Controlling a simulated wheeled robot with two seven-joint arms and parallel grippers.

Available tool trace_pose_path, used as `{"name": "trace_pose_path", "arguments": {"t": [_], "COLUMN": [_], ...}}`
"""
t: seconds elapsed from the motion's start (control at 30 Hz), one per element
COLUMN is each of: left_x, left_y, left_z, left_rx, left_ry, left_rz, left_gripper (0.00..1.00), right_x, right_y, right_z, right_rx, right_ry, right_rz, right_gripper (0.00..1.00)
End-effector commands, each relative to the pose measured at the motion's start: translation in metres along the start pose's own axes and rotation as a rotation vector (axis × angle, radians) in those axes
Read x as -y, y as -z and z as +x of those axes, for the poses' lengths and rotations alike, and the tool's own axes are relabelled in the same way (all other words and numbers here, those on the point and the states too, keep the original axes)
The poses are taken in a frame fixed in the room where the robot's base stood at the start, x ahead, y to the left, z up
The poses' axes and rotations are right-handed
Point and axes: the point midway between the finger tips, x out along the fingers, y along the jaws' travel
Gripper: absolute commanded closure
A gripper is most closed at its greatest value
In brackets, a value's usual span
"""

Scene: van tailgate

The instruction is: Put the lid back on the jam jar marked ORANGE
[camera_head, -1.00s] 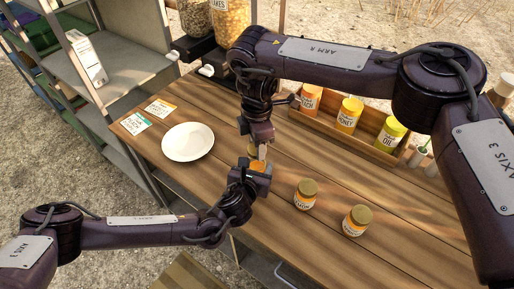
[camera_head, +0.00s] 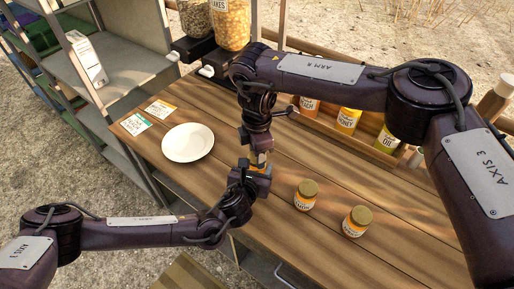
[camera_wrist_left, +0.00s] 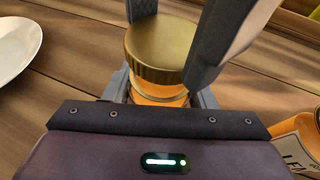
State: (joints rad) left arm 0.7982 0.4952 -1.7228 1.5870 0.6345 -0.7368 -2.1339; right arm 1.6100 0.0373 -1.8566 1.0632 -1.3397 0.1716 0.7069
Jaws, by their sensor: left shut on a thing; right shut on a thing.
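My left gripper (camera_head: 250,181) is shut around an orange jar (camera_wrist_left: 158,93) above the table's front part. In the left wrist view the jar stands between its fingers. My right gripper (camera_head: 260,160) points down from above, shut on a gold lid (camera_wrist_left: 160,48). The lid sits at the jar's mouth, roughly level; I cannot tell whether it is fully seated. The held jar's label is hidden in both views.
Two gold-lidded jars stand to the right, one nearer (camera_head: 305,195) and one farther right (camera_head: 355,221). A white plate (camera_head: 188,142) and two label cards (camera_head: 136,123) lie to the left. A wooden rack (camera_head: 365,143) of bottles is at the back.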

Motion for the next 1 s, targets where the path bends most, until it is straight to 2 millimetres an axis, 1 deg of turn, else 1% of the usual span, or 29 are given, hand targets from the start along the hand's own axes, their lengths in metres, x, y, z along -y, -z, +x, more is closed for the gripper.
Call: {"name": "trace_pose_path", "arguments": {"t": [0.07, 0.57, 1.0], "left_x": [-0.0001, -0.0002, -0.0001], "left_y": [0.0000, 0.0000, 0.0000], "left_z": [0.0000, 0.0001, 0.0001], "left_rx": [0.000, 0.000, 0.000], "left_ry": [0.000, 0.000, 0.000], "left_rz": [0.000, 0.000, 0.000], "left_gripper": [0.90, 0.90, 0.90], "right_x": [-0.0001, -0.0001, -0.0001], "right_y": [0.0003, 0.0001, -0.0001], "right_z": [0.0023, 0.0025, 0.0108], "right_rx": [-0.001, 0.000, 0.000], "right_ry": [0.000, 0.000, 0.000], "right_rz": [0.000, 0.000, 0.001], "right_gripper": [0.75, 0.75, 0.75]}}
